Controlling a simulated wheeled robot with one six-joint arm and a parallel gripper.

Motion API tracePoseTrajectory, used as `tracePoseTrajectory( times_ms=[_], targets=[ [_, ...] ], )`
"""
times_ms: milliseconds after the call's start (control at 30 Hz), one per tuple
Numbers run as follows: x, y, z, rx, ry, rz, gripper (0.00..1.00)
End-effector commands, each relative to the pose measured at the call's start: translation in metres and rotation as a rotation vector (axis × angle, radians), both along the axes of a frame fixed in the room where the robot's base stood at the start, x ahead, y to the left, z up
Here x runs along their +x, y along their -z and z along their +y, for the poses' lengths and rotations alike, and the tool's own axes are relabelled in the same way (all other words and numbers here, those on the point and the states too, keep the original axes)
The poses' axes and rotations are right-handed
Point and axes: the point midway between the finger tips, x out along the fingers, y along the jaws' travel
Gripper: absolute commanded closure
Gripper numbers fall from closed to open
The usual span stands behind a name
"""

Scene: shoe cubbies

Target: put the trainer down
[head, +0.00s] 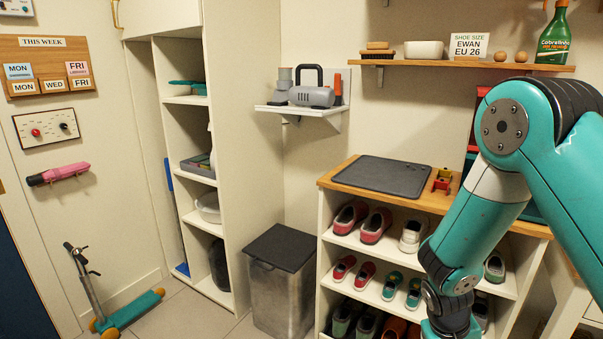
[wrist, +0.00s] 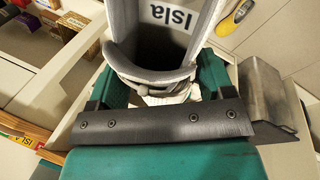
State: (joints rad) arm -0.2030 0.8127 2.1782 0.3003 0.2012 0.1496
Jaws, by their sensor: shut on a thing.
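The trainer (wrist: 148,78) is grey and white, with a dark inside and a label reading "Isla" at its opening. It fills the top middle of the wrist view. My gripper (wrist: 160,88) is shut on it, with a teal finger at each side of its near end. The toe runs out of the top of the wrist view. In the head view my arm reaches down in front of the shoe cubby (head: 327,213), and my gripper and the trainer are below the picture's edge.
Pairs of shoes (head: 362,222) fill much of the cubby's shelves. A grey mat (head: 382,176) lies on its wooden top beside a small red and yellow item (head: 442,180). A lidded metal bin (head: 280,290) stands left of it. A scooter (head: 125,310) stands at far left.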

Motion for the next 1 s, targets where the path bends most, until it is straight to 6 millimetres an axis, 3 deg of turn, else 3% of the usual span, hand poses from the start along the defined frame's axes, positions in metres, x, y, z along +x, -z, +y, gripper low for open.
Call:
tracePoseTrajectory(
  times_ms=[33, 300, 500, 1000],
  targets=[
    [-0.002, -0.028, 0.000, 0.000, 0.000, 0.002, 0.57],
    [-0.006, -0.073, 0.000, 0.001, 0.000, 0.001, 0.57],
    [-0.008, -0.082, 0.000, 0.002, 0.001, 0.002, 0.57],
    [-0.008, -0.081, 0.000, 0.002, 0.001, 0.000, 0.57]
  ],
)
